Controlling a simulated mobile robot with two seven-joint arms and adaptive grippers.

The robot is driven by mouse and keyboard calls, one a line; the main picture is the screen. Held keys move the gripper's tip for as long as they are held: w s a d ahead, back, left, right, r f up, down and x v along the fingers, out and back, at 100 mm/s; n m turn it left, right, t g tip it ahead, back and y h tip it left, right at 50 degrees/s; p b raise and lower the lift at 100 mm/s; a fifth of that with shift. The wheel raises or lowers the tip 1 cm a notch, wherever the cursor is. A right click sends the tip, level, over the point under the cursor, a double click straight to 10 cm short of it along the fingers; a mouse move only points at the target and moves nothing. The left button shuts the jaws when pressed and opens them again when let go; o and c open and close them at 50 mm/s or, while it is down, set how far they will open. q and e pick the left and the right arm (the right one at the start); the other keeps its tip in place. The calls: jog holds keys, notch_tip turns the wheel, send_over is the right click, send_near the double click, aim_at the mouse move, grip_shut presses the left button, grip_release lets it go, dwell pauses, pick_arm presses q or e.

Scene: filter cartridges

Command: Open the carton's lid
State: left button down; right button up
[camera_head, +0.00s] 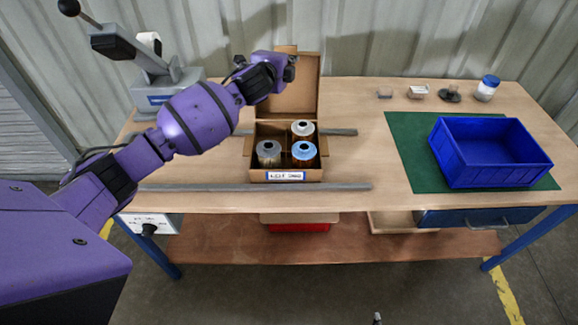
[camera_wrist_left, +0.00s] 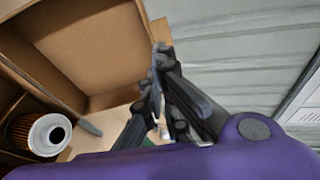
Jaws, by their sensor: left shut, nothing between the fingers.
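The cardboard carton (camera_head: 262,173) stands on the table with its lid (camera_head: 297,98) raised up at the back. Three filter cartridges sit inside: a grey-topped one (camera_head: 268,152), a blue-topped one (camera_head: 304,152) and a white-topped one (camera_head: 302,130). My left gripper (camera_head: 290,66) is at the top left of the raised lid, shut and empty. In the left wrist view the gripper (camera_wrist_left: 158,88) is beside the edge of the lid (camera_wrist_left: 85,45); whether it touches cannot be told. One cartridge (camera_wrist_left: 38,134) shows at lower left there.
Grey rails (camera_head: 255,187) lie in front of and behind the carton. A press-like machine (camera_head: 165,85) stands at the left. A blue crate (camera_head: 488,155) rests on a green mat (camera_head: 405,125) at right, with small items and a jar (camera_head: 486,88) behind.

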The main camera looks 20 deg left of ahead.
pick_arm(q)
jog(key=s+d, duration=0.2)
jog(key=s, duration=0.5)
jog(key=shift+s+r, duration=0.15)
jog(key=shift+s, duration=0.05)
dwell(0.5)
jog(key=s+d+f+n+h, duration=0.1)
jog(key=s+d+f+n, duration=0.15)
jog(key=s+f, duration=0.3)
jog(key=s+d+f+n+g+h, duration=0.1)
jog(key=s+f+n, duration=0.3)
jog(key=f, duration=0.2)
jog(key=s+d+f+n+h, duration=0.1)
jog(key=s+d+f+n, duration=0.15)
jog(key=s+f, duration=0.3)
jog(key=s+a+f+n+g+y, duration=0.1)
jog(key=s+f+n, duration=0.2)
jog(key=s+f, duration=0.3)
jog(key=s+a+f+n+g+y, duration=0.1)
jog(key=s+f, duration=0.6)
jog(key=s, duration=0.7)
jog(key=s+a+f+n+g, duration=0.2)
jog(key=s+f+n+g, duration=0.1)
jog(key=s+f, duration=0.4)
jog(key=s+n, duration=0.1)
jog(key=s, duration=0.2)
jog(key=shift+a+f+n+y, duration=0.15)
jog(key=shift+a+n+y, duration=0.1)
jog(key=shift+n+y, duration=0.15)
